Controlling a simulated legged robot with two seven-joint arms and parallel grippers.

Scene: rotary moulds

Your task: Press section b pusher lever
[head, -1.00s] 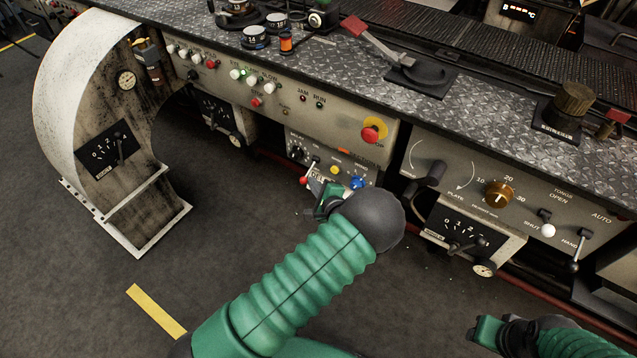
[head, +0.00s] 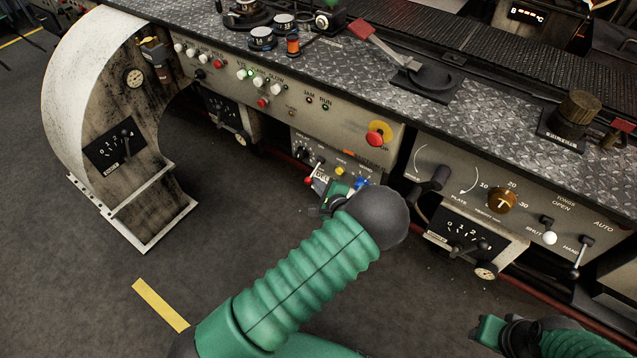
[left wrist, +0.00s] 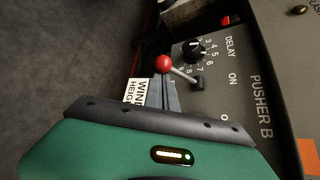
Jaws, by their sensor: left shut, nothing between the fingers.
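The pusher B panel (head: 308,148) is a grey box under the bench; the left wrist view shows its label "PUSHER B" (left wrist: 262,108). Its lever has a red ball (left wrist: 163,64) on a thin shaft running to a dark pivot. The ball also shows in the head view (head: 308,180). My left gripper (left wrist: 164,82) is shut and empty, its grey fingertips just below the ball in the wrist view; I cannot tell whether they touch it. The left gripper also shows in the head view (head: 319,187). My right gripper (head: 480,331) is at bottom right, its jaw opening unclear.
A black delay knob (left wrist: 193,50) is close to the lever. Yellow (head: 340,171) and blue (head: 361,184) controls are on the panel's right. A black crank handle (head: 432,181) juts out further right. Open floor (head: 90,290) lies to the left.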

